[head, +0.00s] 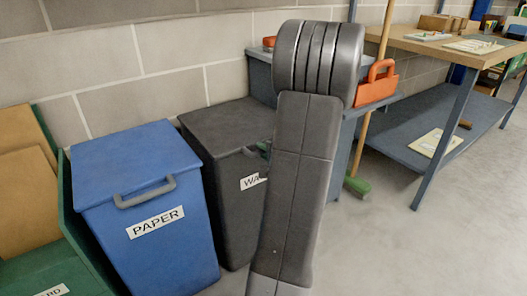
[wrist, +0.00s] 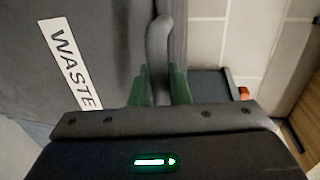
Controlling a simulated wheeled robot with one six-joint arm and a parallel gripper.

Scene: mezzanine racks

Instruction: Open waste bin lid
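The dark grey waste bin (head: 222,190) stands against the wall, with its flat lid (head: 225,122) down. Its white label reads WASTE in the wrist view (wrist: 71,62); my arm partly covers it in the head view. The lid's grey handle (wrist: 158,45) runs between the green fingers of my gripper (wrist: 159,80). The fingers sit close against both sides of the handle and look shut on it. In the head view, my arm hides most of the gripper and the right part of the bin.
The blue PAPER bin (head: 150,205) stands left of the waste bin, and a green container (head: 75,235) with cardboard is further left. A grey cabinet with an orange toolbox (head: 377,84), a broom (head: 357,186) and a workbench (head: 440,45) are to the right. The floor at front right is clear.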

